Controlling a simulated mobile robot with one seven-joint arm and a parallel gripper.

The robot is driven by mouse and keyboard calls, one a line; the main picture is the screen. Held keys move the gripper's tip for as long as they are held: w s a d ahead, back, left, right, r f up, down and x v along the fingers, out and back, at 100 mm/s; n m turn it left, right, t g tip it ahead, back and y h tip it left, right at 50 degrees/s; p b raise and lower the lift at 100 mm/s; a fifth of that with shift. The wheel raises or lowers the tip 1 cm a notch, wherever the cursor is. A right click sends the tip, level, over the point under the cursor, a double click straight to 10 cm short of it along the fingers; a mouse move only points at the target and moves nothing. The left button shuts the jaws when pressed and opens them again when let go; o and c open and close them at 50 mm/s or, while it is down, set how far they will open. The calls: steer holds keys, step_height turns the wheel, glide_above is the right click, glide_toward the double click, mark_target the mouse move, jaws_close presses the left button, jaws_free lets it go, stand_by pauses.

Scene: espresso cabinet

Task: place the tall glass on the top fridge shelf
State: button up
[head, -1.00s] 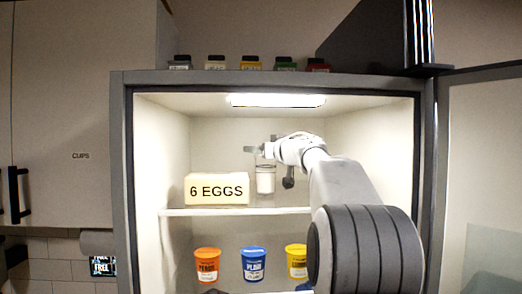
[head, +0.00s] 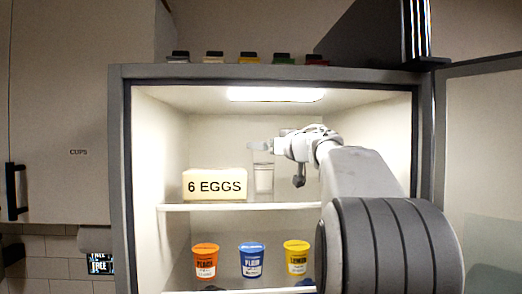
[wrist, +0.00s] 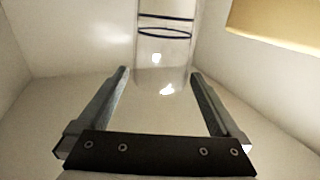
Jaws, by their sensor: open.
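The tall glass (head: 263,179) is clear, with pale contents or a pale lower part, and stands upright on the top fridge shelf (head: 285,206), just right of the egg box. In the wrist view the glass (wrist: 165,50) shows dark rings near its far end and lies beyond and between the fingertips. My gripper (head: 258,146) is at the upper part of the glass in the head view. In the wrist view my gripper (wrist: 160,75) is open, its two fingers wide apart with space on both sides of the glass.
The egg box (head: 215,185) stands left of the glass; its yellowish side (wrist: 275,22) shows at the wrist view's upper right. Orange (head: 205,263), blue (head: 252,262) and yellow (head: 297,258) tubs stand on the lower shelf. The fridge door (head: 485,170) is open at right.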

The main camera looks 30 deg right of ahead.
steer(key=s, duration=0.6)
steer(key=shift+s+a+b, duration=0.2)
steer(key=shift+s+b, duration=0.2)
steer(key=shift+b, duration=0.05)
